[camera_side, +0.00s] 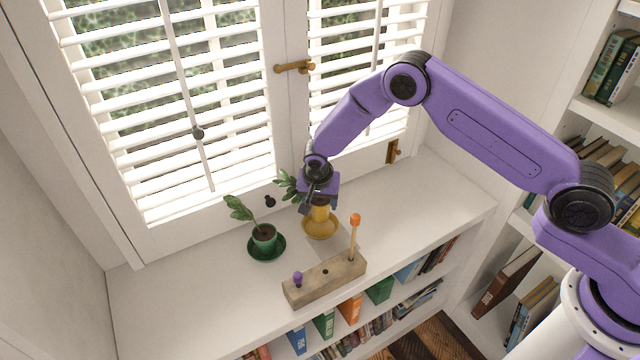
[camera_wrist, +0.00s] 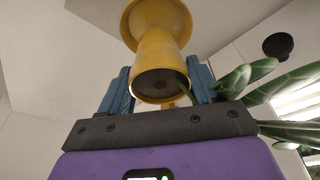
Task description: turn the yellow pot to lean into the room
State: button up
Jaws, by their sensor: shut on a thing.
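The yellow pot (camera_side: 320,214) is at its yellow saucer (camera_side: 320,230) on the white shelf top below the window; I cannot tell whether it rests there or is just clear. My gripper (camera_side: 319,203) is above it, shut on it. In the wrist view the pot (camera_wrist: 160,58) is between the blue fingers of my gripper (camera_wrist: 160,84), with dark soil in its mouth and the saucer (camera_wrist: 146,16) beyond. Its plant's leaves (camera_side: 287,184) lean left, towards the window, in the side view; the stem base is largely hidden by my gripper.
A green pot with a plant (camera_side: 264,236) stands in a green saucer to the left. In front lies a wooden block (camera_side: 325,282) with a purple knob and an upright orange-tipped stick (camera_side: 354,235). The shelf top is clear at right. Window shutters (camera_side: 180,110) stand close behind.

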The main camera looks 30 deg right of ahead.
aim_at(320, 211)
jog(key=shift+f, duration=1.95)
jog(key=o, duration=1.5)
jog(key=shift+c, duration=0.2)
jog(key=shift+s, duration=0.1)
